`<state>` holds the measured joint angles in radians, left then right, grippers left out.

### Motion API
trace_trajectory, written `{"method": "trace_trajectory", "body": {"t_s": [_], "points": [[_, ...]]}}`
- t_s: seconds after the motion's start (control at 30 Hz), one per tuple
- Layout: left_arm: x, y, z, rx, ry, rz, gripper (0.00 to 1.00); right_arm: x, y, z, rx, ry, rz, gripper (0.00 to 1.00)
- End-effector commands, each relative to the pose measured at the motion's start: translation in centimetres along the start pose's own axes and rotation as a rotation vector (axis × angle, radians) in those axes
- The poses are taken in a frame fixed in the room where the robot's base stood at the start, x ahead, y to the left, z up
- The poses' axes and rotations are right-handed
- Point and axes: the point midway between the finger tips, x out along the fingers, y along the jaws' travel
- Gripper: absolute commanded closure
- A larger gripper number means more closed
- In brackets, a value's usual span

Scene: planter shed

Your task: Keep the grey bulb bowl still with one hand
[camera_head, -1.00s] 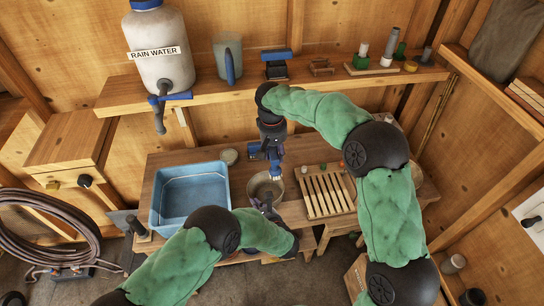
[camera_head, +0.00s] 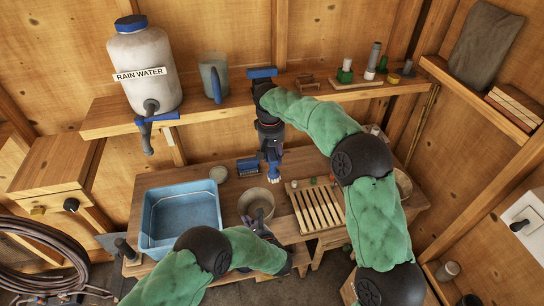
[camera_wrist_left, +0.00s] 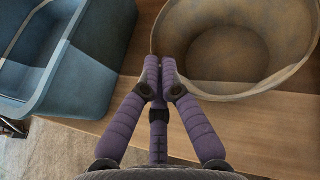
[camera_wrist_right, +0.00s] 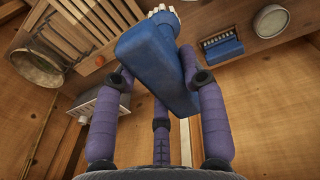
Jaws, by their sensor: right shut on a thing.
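The grey bulb bowl (camera_head: 246,202) stands upright on the bench, right of the blue tub. It also shows large in the left wrist view (camera_wrist_left: 226,55), with a brownish, empty-looking inside. My left gripper (camera_head: 262,222) is at the bowl's near side. In the left wrist view its fingertips (camera_wrist_left: 159,78) are together beside the bowl's rim; I cannot tell whether they touch it. My right gripper (camera_head: 270,150) is shut on a blue brush (camera_wrist_right: 155,65) with pale bristles, held behind and to the right of the bowl. The bristles point down, apart from the bowl.
A blue tub (camera_head: 152,225) stands left of the bowl and a slatted wooden rack (camera_head: 318,207) right of it. A blue box (camera_head: 247,166) and a small round dish (camera_head: 218,173) sit behind. The shelf above carries a rain water container (camera_head: 145,75).

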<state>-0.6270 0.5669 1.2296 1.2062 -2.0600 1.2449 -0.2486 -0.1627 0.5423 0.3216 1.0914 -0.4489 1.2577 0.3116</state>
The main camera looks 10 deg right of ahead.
Motion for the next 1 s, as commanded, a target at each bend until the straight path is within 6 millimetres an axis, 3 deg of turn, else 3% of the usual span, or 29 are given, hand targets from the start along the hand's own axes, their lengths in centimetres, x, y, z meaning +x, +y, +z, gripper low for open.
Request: {"method": "trace_trajectory", "body": {"t_s": [0.1, 0.2, 0.23, 0.67, 1.0], "points": [[0.0, 0.0, 0.0, -0.001, -0.001, 0.0, 1.0, 0.0, 0.0, 0.0, 0.0, 0.001, 0.0, 0.98], [0.0, 0.0, 0.0, 0.0, 0.0, 0.0, 0.7, 0.0, 0.0, 0.0, 0.0, 0.001, 0.0, 0.98], [0.0, 0.0, 0.0, 0.0, 0.0, 0.0, 0.67, 0.0, 0.0, 0.0, 0.0, 0.001, 0.0, 0.98], [-0.8, -0.1, 0.0, 0.0, 0.0, -0.002, 0.67, 0.0, 0.0, 0.0, 0.0, 0.001, 0.0, 0.98], [-6.8, -0.2, 0.0, 0.001, -0.001, -0.006, 0.67, 0.0, 0.0, 0.0, 0.0, 0.001, 0.0, 0.98]]}}
